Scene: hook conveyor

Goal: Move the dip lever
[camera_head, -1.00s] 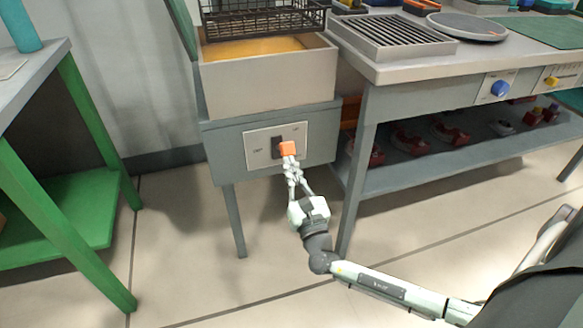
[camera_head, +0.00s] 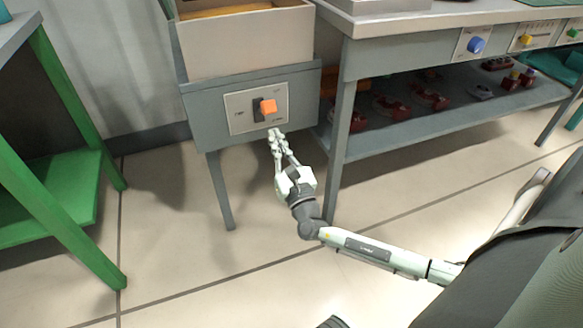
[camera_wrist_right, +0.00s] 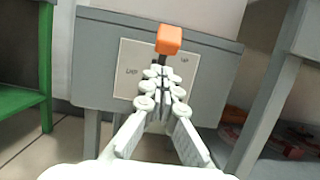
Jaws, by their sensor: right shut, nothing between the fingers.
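The dip lever has an orange knob (camera_head: 268,106) on a dark base, set in a light plate (camera_head: 242,113) on the front of the grey dip stand. My right gripper (camera_head: 277,135) is shut and empty, just below the knob in the head view. In the right wrist view the orange knob (camera_wrist_right: 169,39) stands above my closed fingertips (camera_wrist_right: 163,72), with the dark stem partly hidden behind them. The plate carries small lettering on its left and right sides. Whether the fingertips touch the lever I cannot tell. My left gripper is not in view.
A pale tank (camera_head: 245,44) sits on the stand above the lever. A grey workbench (camera_head: 400,55) with blue and yellow knobs and a loaded lower shelf stands to the right. A green-framed table (camera_head: 75,185) stands at the left. The floor between is clear.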

